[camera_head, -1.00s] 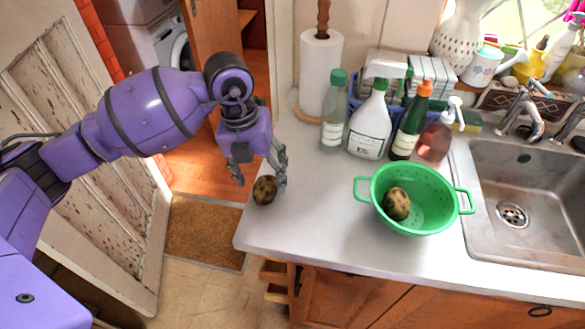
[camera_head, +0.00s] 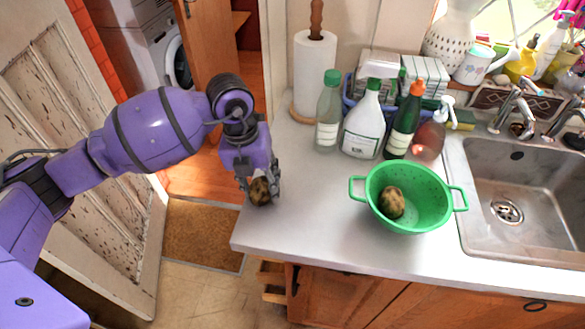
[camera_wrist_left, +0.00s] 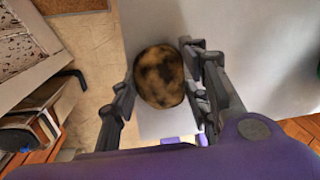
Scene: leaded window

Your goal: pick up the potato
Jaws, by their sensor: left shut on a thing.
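A brown, dark-spotted potato (camera_head: 260,191) is at the left end of the grey worktop. My left gripper (camera_head: 259,190) points down over it, with a finger on each side, shut on it. In the left wrist view the potato (camera_wrist_left: 159,76) sits between the two fingers (camera_wrist_left: 160,85). I cannot tell whether it is still touching the worktop. A second spotted potato (camera_head: 391,202) lies inside the green colander (camera_head: 425,181) to the right. My right gripper is not in view.
Several bottles (camera_head: 362,130) and a paper towel roll (camera_head: 315,75) stand behind the colander. A metal sink (camera_head: 535,225) is at the right. The worktop (camera_head: 310,225) is clear between the held potato and the colander. Its left edge is close to my gripper.

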